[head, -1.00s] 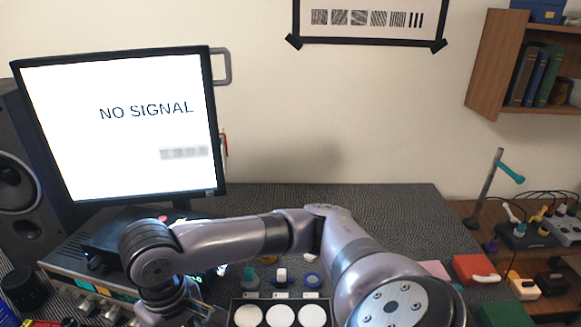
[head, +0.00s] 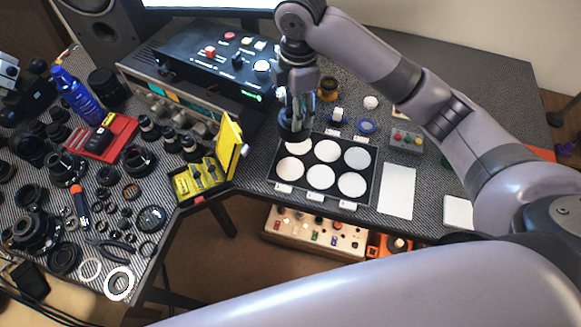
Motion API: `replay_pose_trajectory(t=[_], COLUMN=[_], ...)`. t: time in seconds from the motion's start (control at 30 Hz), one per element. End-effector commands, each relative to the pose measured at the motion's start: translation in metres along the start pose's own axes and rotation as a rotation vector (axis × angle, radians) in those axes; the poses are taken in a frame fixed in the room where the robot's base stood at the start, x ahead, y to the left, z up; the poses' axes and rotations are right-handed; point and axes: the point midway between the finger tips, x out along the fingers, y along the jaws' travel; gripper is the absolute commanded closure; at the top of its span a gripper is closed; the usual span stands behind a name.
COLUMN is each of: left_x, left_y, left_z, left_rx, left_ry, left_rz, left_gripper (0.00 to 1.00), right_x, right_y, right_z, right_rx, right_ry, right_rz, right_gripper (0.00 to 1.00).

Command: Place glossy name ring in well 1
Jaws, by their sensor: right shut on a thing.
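My right gripper (head: 294,122) points down and is shut on a dark ring (head: 295,133), seen as a black round edge below the fingers. The fingers partly hide the ring, and I cannot tell its gloss or lettering. The black tray (head: 270,178) has two rows of round white wells. The gripper and ring are over the back left well (head: 299,146) and cover part of it. I cannot tell whether the ring touches the tray. Small white labels (head: 315,197) line the tray's front edge, too small to read. My left gripper is not in view.
A control box (head: 215,60) stands behind left of the tray. An open yellow case (head: 229,148) stands at left. Several lens parts cover the left table. A blue ring (head: 366,126) lies behind the tray. White paper (head: 397,190) lies to its right.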

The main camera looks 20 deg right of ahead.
Motion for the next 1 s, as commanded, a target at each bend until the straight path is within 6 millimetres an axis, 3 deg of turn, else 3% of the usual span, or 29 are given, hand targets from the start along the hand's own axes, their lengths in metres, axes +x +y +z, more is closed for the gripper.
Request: replay_pose_trajectory(t=[0.2,0.43,0.8,1.0], left_x=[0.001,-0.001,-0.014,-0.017], left_y=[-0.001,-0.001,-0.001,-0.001], left_z=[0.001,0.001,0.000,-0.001], left_rx=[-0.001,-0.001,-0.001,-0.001], left_ry=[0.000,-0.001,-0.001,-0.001], left_rz=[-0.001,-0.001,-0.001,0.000], left_gripper=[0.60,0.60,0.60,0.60], right_x=[0.006,0.023,0.117,0.156], right_y=[0.015,0.018,0.015,0.015], right_z=[-0.005,-0.006,-0.005,-0.005], right_rx=[-0.303,-0.401,-0.400,-0.401], right_ry=[0.000,0.001,0.000,-0.002], right_rz=[-0.016,-0.026,-0.027,-0.023], right_gripper=[0.97,0.97,0.97,0.97])
